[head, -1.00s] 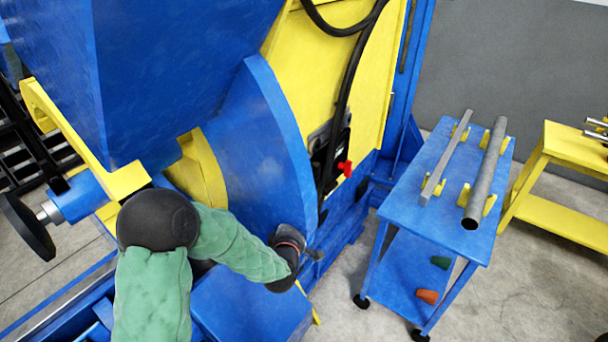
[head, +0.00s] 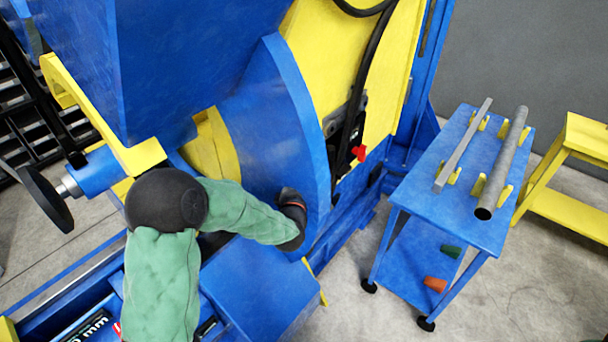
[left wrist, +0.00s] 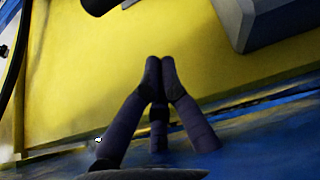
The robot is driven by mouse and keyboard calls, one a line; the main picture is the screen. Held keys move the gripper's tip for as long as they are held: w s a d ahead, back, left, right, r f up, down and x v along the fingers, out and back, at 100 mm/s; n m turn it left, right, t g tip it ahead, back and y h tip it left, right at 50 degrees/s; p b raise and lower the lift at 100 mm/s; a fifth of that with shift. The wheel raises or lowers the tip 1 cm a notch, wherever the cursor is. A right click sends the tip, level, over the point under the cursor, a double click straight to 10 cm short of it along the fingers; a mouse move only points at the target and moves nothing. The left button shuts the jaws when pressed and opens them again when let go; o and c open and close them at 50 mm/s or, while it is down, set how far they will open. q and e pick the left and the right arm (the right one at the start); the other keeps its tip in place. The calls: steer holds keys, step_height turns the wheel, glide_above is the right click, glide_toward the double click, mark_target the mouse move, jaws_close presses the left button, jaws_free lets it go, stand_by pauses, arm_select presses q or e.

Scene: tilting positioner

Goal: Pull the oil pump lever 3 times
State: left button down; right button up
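A small red handle (head: 359,152) sits on a black fitting on the machine's yellow panel (head: 340,60) in the head view; I cannot tell whether it is the oil pump lever. My left arm reaches to the right in front of the blue curved plate (head: 275,140), its dark wrist left of and below the red handle. The left gripper's fingers are hidden in the head view. In the left wrist view the left gripper (left wrist: 160,62) has its dark fingertips together before a yellow surface, with nothing visible between them. My right gripper is not in view.
A blue cart (head: 415,205) carrying a grey bar (head: 463,145) and a pipe (head: 502,163) stands right of the machine. A yellow stand (head: 580,150) is beyond it. A grey block (left wrist: 270,20) and a dark rounded part show at the top of the left wrist view.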

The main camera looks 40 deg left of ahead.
mark_target(330, 165)
arm_select(q)
steer(key=x, duration=0.6)
steer(key=shift+w+a+f+b, duration=0.15)
steer(key=shift+w+b, duration=0.1)
steer(key=shift+b, duration=0.15)
steer(key=d, duration=0.3)
steer(key=shift+d, duration=0.3)
steer(key=shift+w+d, duration=0.1)
steer(key=shift+d, duration=0.2)
steer(key=shift+d+m+b, duration=0.3)
steer(key=shift+b, duration=0.5)
steer(key=shift+d+r+t, duration=0.15)
steer(key=shift+r+t, duration=0.05)
steer(key=shift+t, duration=0.1)
